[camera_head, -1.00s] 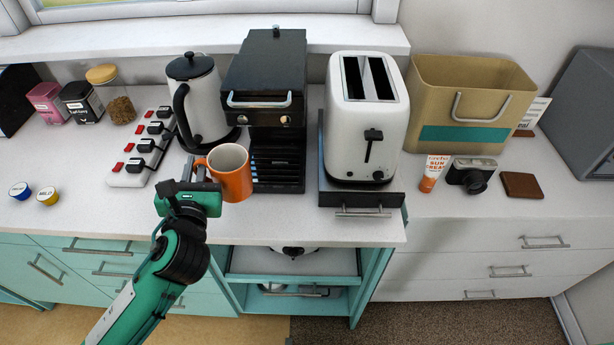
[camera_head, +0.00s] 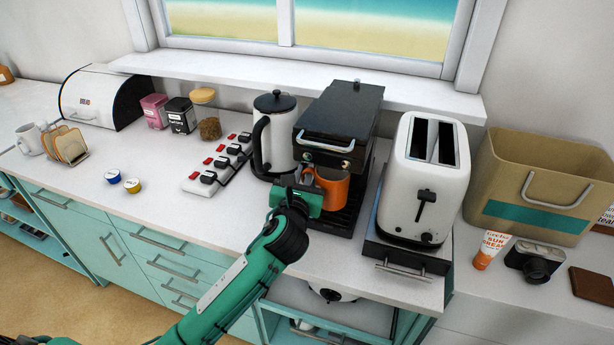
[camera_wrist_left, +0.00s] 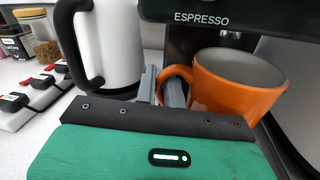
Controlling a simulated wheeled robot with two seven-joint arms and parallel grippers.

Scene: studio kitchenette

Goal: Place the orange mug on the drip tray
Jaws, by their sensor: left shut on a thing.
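The orange mug (camera_head: 333,188) is upright under the front of the black coffee machine (camera_head: 340,118), over its black slatted drip tray (camera_head: 343,222). I cannot tell whether its base touches the tray. My left gripper (camera_head: 308,178) is shut on the mug's handle, at the mug's left side. In the left wrist view the grey fingers (camera_wrist_left: 162,86) close on the handle, and the mug (camera_wrist_left: 238,84) sits below the ESPRESSO panel. The mug's base is hidden there behind my gripper's body. My right gripper is not in view.
A white kettle (camera_head: 274,140) with a black handle stands close to the left of the machine. A white toaster (camera_head: 425,180) stands close to the right. A white switch strip (camera_head: 218,164) lies further left. The counter's front left is mostly clear.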

